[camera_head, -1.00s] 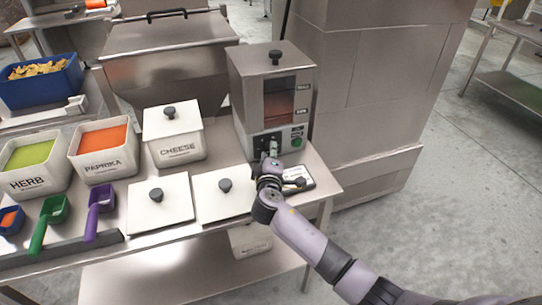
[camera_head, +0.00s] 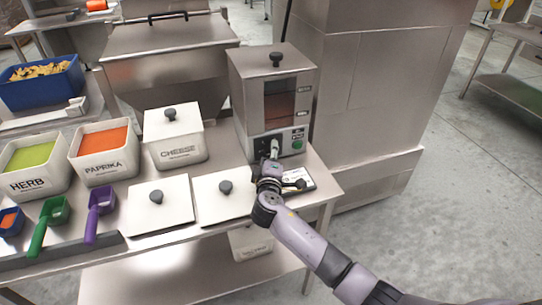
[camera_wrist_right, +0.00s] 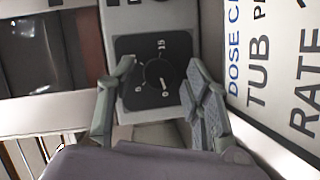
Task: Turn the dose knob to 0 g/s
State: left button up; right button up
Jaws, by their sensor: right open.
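The dosing machine (camera_head: 272,90) is a steel box with a window, standing at the right end of the table. In the right wrist view its round black dose knob (camera_wrist_right: 158,73) sits on a black square dial plate (camera_wrist_right: 180,50) with white numbers. A short white mark on the knob points down, close to a number that looks like 0. My right gripper (camera_head: 272,150) is in front of the machine's lower panel. In the wrist view its fingers (camera_wrist_right: 160,88) are open, one on each side of the knob, with gaps to it. My left gripper is out of view.
A printed card (camera_wrist_right: 275,70) is right of the dial; it lies in front of the machine. A green button (camera_head: 298,144) is right of my gripper. White lids (camera_head: 224,203), a cheese bin (camera_head: 175,150) and scoops (camera_head: 100,205) are to the left.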

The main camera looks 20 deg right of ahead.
jog(key=shift+d+r+m+p, duration=0.1)
jog(key=shift+r+m+p, duration=0.15)
jog(key=shift+m+p, duration=0.25)
jog(key=shift+d+r+m+g+y+p, duration=0.1)
jog(key=shift+r+m+g+y+p, duration=0.1)
jog(key=shift+m+g+y+p, duration=0.65)
jog(key=shift+m+p, duration=0.55)
jog(key=shift+m, duration=0.2)
jog(key=shift+d+f+m+y+p, duration=0.15)
jog(key=shift+m+y+p, duration=0.15)
jog(key=shift+m+y, duration=0.8)
jog(key=shift+m, duration=0.6)
jog(key=shift+d+f+m+y+b, duration=0.15)
jog(key=shift+m+y+b, duration=0.1)
jog(key=shift+m+y, duration=0.3)
jog(key=shift+f+m+y+b, duration=0.1)
jog(key=shift+m+y+b, duration=0.15)
jog(key=shift+m+y, duration=0.3)
jog(key=a+v, duration=0.1)
jog(key=v, duration=1.6)
jog(key=shift+s+d+r, duration=0.15)
jog(key=shift+d+r, duration=0.2)
